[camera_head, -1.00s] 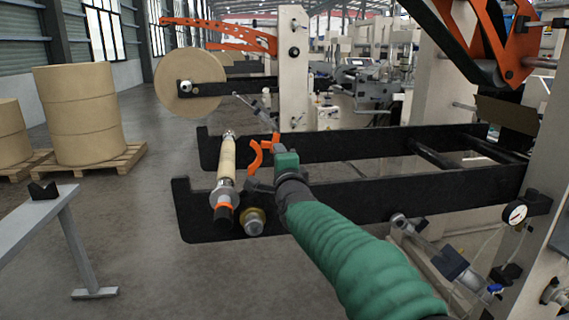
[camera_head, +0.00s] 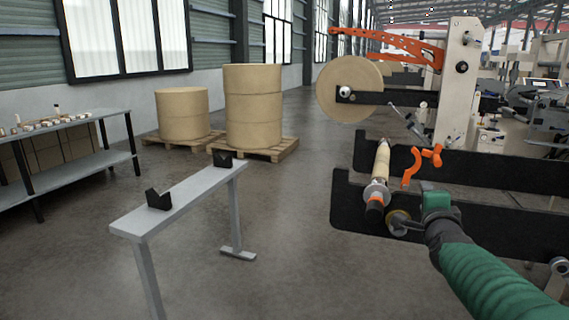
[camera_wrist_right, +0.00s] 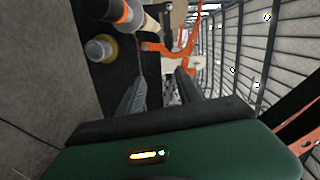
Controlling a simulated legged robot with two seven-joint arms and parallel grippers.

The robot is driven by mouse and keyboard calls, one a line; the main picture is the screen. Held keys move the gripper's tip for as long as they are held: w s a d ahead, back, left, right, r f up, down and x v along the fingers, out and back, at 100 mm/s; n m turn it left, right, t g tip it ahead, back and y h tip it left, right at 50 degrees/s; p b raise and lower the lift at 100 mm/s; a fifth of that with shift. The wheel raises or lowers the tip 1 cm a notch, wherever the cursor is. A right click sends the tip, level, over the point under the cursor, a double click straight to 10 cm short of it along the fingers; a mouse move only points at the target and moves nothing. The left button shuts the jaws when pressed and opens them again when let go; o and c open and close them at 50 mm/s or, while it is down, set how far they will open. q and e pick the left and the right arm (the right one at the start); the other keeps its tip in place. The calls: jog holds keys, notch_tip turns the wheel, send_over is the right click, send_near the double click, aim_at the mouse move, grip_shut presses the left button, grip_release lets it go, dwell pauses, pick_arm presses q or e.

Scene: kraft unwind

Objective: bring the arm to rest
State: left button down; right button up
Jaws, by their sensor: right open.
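My right arm, in a green sleeve, comes in from the lower right of the head view. Its gripper (camera_head: 408,222) is beside the near black unwind arm, low and right of the shaft's end. In the wrist view the right gripper (camera_wrist_right: 160,88) has its two dark fingers apart with nothing between them. The cream shaft (camera_head: 381,165) with a metal collar and orange ring lies across the two black unwind arms (camera_head: 500,228). Its end also shows in the wrist view (camera_wrist_right: 120,12). My left gripper is not in view.
An orange clamp (camera_head: 411,168) stands behind my right wrist. A brass-coloured knob (camera_wrist_right: 100,48) is near the fingers. A grey stand (camera_head: 185,200) with black V-blocks is at left. A paper roll (camera_head: 350,110), pallets and a bench (camera_head: 65,125) stand farther off. Open floor lies between.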

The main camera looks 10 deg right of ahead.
jog(key=s+a+f+n+g+y, duration=0.35)
jog(key=a+f+n, duration=0.35)
jog(key=f, duration=0.5)
jog(key=s+a+f+n+g+y, duration=0.25)
jog(key=s+a+f+n, duration=0.2)
jog(key=a+f, duration=0.65)
jog(key=s+a+f+n+g+y, duration=0.1)
jog(key=s+a+f+n+g, duration=0.3)
jog(key=s+f, duration=0.45)
jog(key=s+a+f+n+g, duration=0.2)
jog(key=s+f+n, duration=0.45)
jog(key=s, duration=0.35)
notch_tip(320, 180, up, 20)
jog(key=p, duration=2)
jog(key=shift+s+d+m+p, duration=0.15)
jog(key=shift+s+m+p, duration=0.15)
jog(key=shift+s+p, duration=0.1)
